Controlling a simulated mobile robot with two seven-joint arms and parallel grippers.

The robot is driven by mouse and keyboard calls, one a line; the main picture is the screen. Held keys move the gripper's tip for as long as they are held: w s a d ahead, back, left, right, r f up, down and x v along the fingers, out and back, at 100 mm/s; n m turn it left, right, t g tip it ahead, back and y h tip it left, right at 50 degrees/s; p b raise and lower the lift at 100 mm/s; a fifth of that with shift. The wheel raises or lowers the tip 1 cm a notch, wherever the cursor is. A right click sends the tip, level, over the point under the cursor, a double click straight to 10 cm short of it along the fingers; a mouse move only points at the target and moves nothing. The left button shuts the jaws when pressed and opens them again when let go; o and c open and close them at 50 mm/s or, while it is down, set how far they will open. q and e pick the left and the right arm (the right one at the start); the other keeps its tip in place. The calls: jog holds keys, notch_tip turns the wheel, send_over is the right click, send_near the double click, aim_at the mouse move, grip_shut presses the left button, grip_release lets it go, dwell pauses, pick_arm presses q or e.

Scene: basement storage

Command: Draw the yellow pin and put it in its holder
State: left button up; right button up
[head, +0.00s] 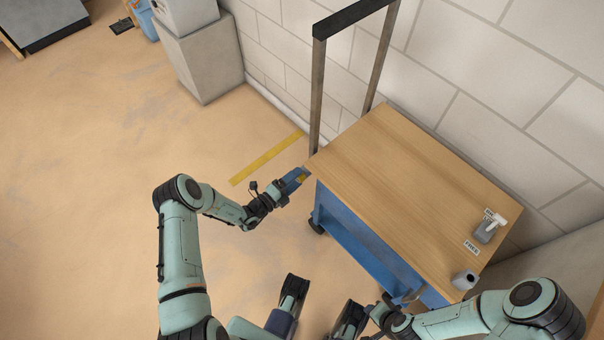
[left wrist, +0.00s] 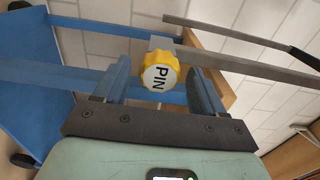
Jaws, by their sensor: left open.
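The yellow pin (left wrist: 158,72) has a round scalloped knob with a white face marked PIN. In the left wrist view it sits between the fingers of my left gripper (left wrist: 160,88), on a grey plate by the cart's blue frame. My left gripper (head: 300,177) is open around the knob at the cart's left corner in the head view; a small yellow patch shows there. A grey cup-like holder (head: 465,280) stands near the tabletop's right edge; whether it is the pin's holder I cannot tell. My right gripper (head: 410,296) is by the cart's near side, its jaws unclear.
The blue cart has a bare wooden top (head: 400,180) and an upright handle frame (head: 317,95). A grey block with a white lever (head: 487,229) and a small label (head: 472,247) are at its right end.

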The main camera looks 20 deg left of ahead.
pick_arm(q)
jog(key=c, duration=1.2)
jog(key=shift+o, duration=0.2)
jog(key=shift+s+a, duration=0.2)
jog(key=shift+s, duration=0.4)
jog(key=p+v, duration=0.2)
jog(key=v, duration=0.4)
jog(key=shift+s+a, duration=0.15)
jog(key=shift+s, duration=0.2)
